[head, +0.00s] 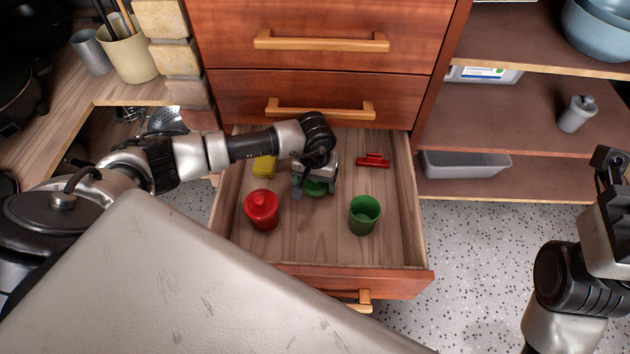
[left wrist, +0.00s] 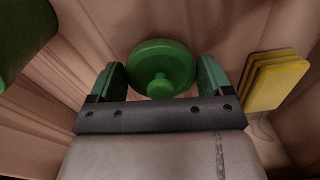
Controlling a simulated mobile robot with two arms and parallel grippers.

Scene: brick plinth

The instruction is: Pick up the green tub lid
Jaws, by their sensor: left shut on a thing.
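The green tub lid (head: 318,187) is a round disc with a knob, inside the open drawer (head: 300,235). In the left wrist view the lid (left wrist: 162,62) sits between the two green-padded fingers of my left gripper (left wrist: 160,82), which is shut on its rim. In the head view my left gripper (head: 315,183) reaches down into the drawer and covers part of the lid. I cannot tell whether the lid touches the drawer floor. The green tub (head: 364,214) stands open without a lid, right of and nearer than the gripper.
Drawer walls enclose my gripper. My right arm (head: 575,285) is at the right, over the floor.

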